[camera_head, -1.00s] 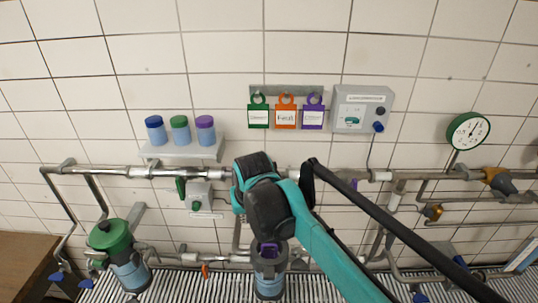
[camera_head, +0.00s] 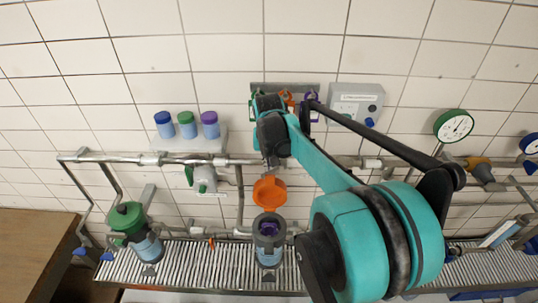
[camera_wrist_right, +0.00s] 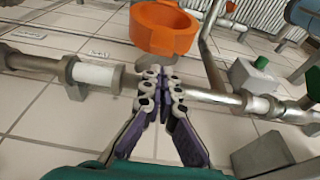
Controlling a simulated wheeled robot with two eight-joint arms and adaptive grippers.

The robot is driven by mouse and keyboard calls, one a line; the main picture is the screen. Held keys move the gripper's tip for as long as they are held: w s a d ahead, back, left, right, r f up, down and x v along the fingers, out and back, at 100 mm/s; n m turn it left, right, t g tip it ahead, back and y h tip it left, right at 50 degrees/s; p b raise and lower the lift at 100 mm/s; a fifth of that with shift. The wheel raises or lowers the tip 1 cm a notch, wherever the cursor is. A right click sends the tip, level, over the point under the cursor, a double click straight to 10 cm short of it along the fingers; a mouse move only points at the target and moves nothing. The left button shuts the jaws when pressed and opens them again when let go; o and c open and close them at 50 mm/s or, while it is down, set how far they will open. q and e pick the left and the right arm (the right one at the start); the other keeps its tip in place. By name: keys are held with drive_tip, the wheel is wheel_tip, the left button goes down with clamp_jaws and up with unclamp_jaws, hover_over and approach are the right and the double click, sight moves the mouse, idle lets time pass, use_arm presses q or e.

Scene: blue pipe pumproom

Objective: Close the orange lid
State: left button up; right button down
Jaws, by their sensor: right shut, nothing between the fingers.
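The orange lid (camera_head: 269,191) stands raised behind the grey and blue canister (camera_head: 268,252), below the horizontal pipe. The canister's top is open, with something purple inside. The orange lid also shows in the right wrist view as a thick ring-like cap (camera_wrist_right: 163,28). My right gripper (camera_head: 272,164) is above the lid in the head view, near the pipe. In the right wrist view its purple fingers (camera_wrist_right: 160,85) are shut and empty. They appear just below the lid in that picture; I cannot tell whether they touch the pipe. My left gripper is not in view.
A metal pipe (camera_head: 330,162) runs along the tiled wall behind the lid. A green-lidded canister (camera_head: 127,222) stands at left on the grating (camera_head: 205,262). A shelf with three jars (camera_head: 187,125) and a grey control box (camera_head: 356,101) are on the wall.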

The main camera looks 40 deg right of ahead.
sight(270, 185)
drive_tip(key=shift+x, duration=1.3)
